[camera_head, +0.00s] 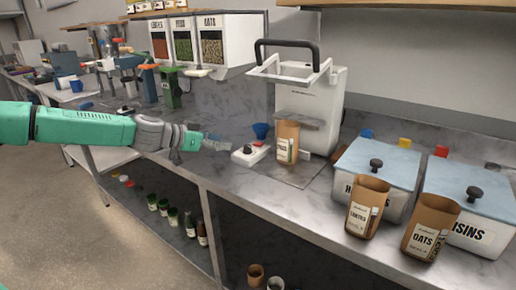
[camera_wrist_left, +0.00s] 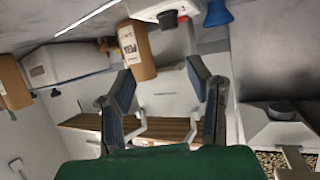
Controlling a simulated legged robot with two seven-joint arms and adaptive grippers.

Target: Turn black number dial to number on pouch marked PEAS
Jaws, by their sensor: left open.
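The black number dial (camera_head: 248,148) sits on a small white base on the counter; in the wrist view the dial (camera_wrist_left: 167,18) shows at the top edge. Its setting is too small to read. The brown pouch marked PEAS (camera_head: 286,141) stands just right of the dial, in front of the white machine; its label also shows in the left wrist view (camera_wrist_left: 136,50). The number on the pouch is not readable. My left gripper (camera_head: 216,143) is open and empty, to the left of the dial and apart from it; its two fingers (camera_wrist_left: 160,85) are spread. My right gripper is out of view.
A blue funnel (camera_head: 261,130) stands behind the dial. The tall white machine (camera_head: 315,100) rises behind the pouch. Brown pouches marked LENTILS (camera_head: 366,208) and OATS (camera_head: 428,228) stand at right before lidded bins (camera_head: 372,160). Dispensers (camera_head: 222,42) hang above.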

